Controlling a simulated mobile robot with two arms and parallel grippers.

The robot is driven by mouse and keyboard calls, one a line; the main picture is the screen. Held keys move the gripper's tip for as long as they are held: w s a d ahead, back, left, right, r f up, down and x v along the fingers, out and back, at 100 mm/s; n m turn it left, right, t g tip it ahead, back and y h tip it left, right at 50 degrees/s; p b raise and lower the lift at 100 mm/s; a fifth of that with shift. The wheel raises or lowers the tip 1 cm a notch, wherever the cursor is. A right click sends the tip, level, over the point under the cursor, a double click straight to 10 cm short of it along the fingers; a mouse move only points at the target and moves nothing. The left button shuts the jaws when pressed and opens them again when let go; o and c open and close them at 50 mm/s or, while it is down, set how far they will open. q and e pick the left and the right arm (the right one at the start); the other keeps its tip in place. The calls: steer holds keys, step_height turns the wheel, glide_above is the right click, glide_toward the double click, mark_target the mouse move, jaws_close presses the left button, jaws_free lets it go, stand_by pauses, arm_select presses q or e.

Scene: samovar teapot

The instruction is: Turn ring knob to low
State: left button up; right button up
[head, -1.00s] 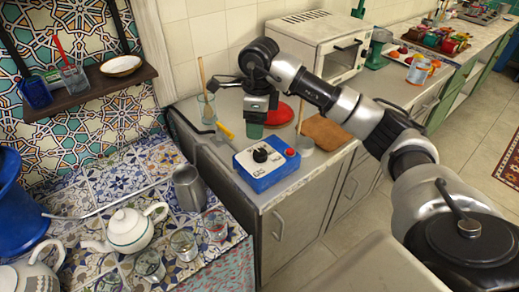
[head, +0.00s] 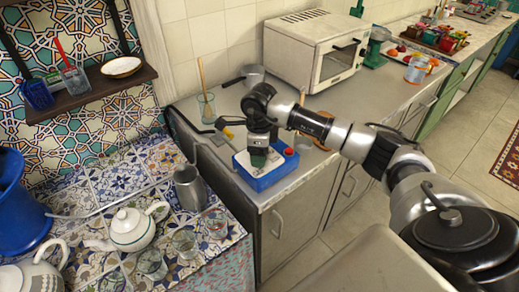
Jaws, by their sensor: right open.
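The blue control box (head: 266,181) with a white top panel sits near the front left corner of the grey counter. Its red button (head: 289,152) shows on the right of the panel. My right gripper (head: 258,160) points down over the middle of the panel and covers the black ring knob there. The gripper is open, with its green fingertips at the knob's place. I cannot tell whether the fingers touch the knob or how it is turned. My left gripper is not in view.
A glass with a wooden stick (head: 207,107) stands behind the box to the left. A white toaster oven (head: 315,55) is at the back. The tiled table at left holds a white teapot (head: 131,229), a metal jug (head: 188,188) and several glasses.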

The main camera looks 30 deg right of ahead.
steer(key=shift+c, duration=0.4)
steer(key=c, duration=0.8)
steer(key=shift+c, duration=0.3)
steer(key=shift+m, duration=0.5)
steer(key=m+b, duration=0.1)
steer(key=m, duration=0.1)
steer(key=shift+m, duration=2.9)
steer(key=o, duration=0.9)
